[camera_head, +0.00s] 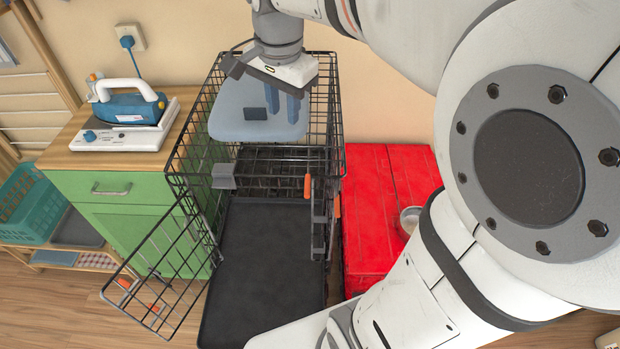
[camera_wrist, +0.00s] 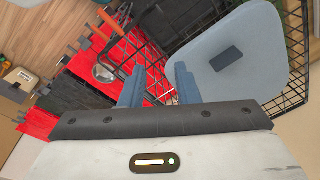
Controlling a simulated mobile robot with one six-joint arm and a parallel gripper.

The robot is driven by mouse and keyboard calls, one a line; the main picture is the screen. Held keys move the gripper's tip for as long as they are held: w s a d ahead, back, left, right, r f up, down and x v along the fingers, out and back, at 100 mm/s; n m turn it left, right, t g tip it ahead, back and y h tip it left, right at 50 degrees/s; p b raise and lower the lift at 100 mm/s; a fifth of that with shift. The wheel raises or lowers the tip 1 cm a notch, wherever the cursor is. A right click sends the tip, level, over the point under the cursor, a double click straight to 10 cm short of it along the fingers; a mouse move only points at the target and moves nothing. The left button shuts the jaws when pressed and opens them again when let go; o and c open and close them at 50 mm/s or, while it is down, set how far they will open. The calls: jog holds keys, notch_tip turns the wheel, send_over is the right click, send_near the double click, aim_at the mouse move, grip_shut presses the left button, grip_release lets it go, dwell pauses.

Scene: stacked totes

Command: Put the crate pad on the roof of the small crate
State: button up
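The crate pad (camera_head: 245,105) is a blue-grey rounded sheet with a dark patch. It lies at the far end of the black wire crate (camera_head: 341,160), apparently on its roof. In the wrist view, the pad (camera_wrist: 240,50) fills the upper right with wire mesh around it. My gripper (camera_head: 283,103) hangs over the pad's right part, with its two blue fingers pointing down. In the wrist view the fingers (camera_wrist: 158,72) stand apart with nothing held between them, left of the pad. I cannot tell whether they touch the pad. I make out only one wire crate clearly.
The wire crate's door (camera_head: 150,275) stands open to the left; a black tray (camera_head: 262,265) lies at its floor. A red box (camera_head: 375,205) with a metal bowl (camera_head: 410,218) stands right. A green cabinet (camera_head: 130,215) with an iron (camera_head: 130,103) stands left, beside a teal basket (camera_head: 28,205).

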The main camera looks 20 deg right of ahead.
jog(key=s+f+n+t, duration=0.1)
jog(key=s+f+n, duration=0.8)
jog(key=s+n, duration=0.2)
jog(key=shift+s+d+t, duration=0.35)
jog(key=shift+s+t, duration=0.05)
jog(key=shift+s, duration=0.15)
dwell(0.4)
